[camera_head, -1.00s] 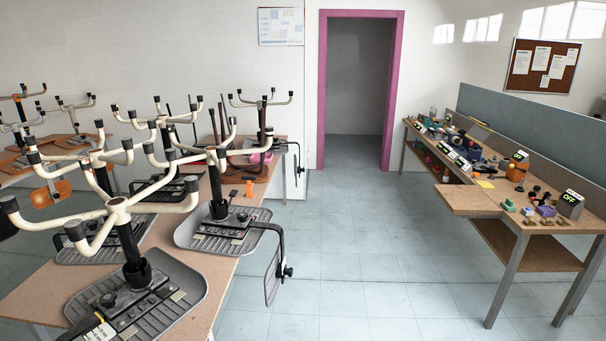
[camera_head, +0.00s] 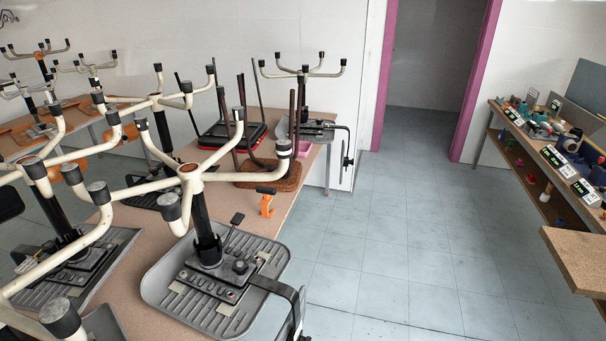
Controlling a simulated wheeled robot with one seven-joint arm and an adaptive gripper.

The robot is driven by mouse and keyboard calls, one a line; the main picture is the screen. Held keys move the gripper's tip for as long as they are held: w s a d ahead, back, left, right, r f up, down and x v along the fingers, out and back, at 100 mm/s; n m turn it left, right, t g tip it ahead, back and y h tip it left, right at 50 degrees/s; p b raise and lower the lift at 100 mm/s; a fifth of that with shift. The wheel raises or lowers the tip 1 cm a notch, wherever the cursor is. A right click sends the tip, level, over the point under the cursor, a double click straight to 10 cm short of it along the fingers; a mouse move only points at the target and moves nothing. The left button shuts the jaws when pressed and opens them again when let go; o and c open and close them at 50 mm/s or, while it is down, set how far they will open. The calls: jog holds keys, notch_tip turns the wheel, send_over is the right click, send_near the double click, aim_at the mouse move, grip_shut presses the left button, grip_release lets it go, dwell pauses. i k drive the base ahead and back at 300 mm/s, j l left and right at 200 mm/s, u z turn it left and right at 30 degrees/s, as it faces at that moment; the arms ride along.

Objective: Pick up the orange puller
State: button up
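The orange puller (camera_head: 266,205) stands on the wooden table (camera_head: 137,262), near its right edge. It is a small orange tool with a dark top bar. It stands just beyond the grey upturned chair seat (camera_head: 215,285) and in front of a brown stool seat (camera_head: 268,176). Nothing touches it that I can see. My gripper is not in view.
Upturned chairs with cream legs crowd the table, and one grey armrest (camera_head: 283,291) juts over its right edge. Tiled floor (camera_head: 400,255) lies clear between this table and a wooden workbench (camera_head: 585,255) at right. A pink-framed doorway (camera_head: 432,60) stands behind.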

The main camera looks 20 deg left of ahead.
aim_at(266, 199)
jog(key=i+u, duration=0.1)
jog(key=i, duration=0.5)
jog(key=i+l+u, duration=0.15)
jog(key=i, duration=0.4)
jog(key=i+l+u, duration=0.1)
jog(key=i, duration=0.5)
jog(key=i+j+u, duration=0.15)
jog(key=i+u, duration=0.15)
jog(key=u, duration=0.2)
jog(key=i+j+u, duration=0.1)
jog(key=i+u, duration=0.2)
jog(key=u, duration=0.2)
jog(key=i+u, duration=0.3)
jog(key=u, duration=0.15)
jog(key=i+l+u, duration=0.2)
jog(key=u, duration=0.3)
jog(key=i+l+u, duration=0.1)
jog(key=i+u, duration=0.15)
